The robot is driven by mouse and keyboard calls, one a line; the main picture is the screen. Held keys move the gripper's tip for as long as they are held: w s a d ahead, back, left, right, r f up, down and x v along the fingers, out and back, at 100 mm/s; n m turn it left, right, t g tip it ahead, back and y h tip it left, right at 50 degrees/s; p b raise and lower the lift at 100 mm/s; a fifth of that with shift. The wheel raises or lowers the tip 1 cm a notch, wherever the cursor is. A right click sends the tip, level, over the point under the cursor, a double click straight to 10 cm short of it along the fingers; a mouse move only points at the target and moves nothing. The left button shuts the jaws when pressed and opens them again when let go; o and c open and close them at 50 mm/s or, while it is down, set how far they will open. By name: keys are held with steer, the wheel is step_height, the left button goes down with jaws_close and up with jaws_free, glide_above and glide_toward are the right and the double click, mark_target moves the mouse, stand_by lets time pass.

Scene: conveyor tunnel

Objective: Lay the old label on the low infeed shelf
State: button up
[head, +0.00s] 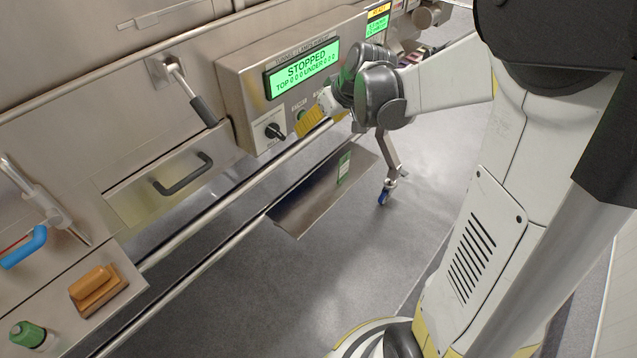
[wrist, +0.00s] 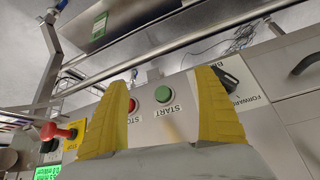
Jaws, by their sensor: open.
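A small green label with pale markings (head: 344,165) lies on the low steel shelf (head: 300,205), near its far end. I take it for the old label, but its print is too small to read. In the wrist view the label (wrist: 98,27) lies flat on the shelf's dark, shiny surface (wrist: 128,22). My gripper (head: 315,122) is open, its yellow fingers in front of the control panel, above and apart from the shelf. In the wrist view my gripper (wrist: 163,82) has nothing between its fingers; the green START button (wrist: 162,94) shows behind the gap.
The control panel (head: 240,90) has a green STOPPED display (head: 302,68) and a black knob (head: 274,131). A steel rail (head: 215,205) runs between panel and shelf. A post with a blue foot (head: 388,180) stands right of the shelf. The grey floor around the shelf is open.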

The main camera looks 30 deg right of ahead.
steer(key=s+a+r, duration=0.1)
steer(key=s+a, duration=0.2)
steer(key=s, duration=0.4)
steer(key=s+a+r+m+h, duration=0.1)
steer(key=s+a+r, duration=0.1)
steer(key=s+a, duration=0.2)
steer(key=s+a+r, duration=0.2)
steer(key=s+a, duration=0.2)
steer(key=s, duration=0.7)
steer(key=shift+m+t+h, duration=0.3)
steer(key=shift+m+t, duration=0.1)
steer(key=shift+r, duration=0.1)
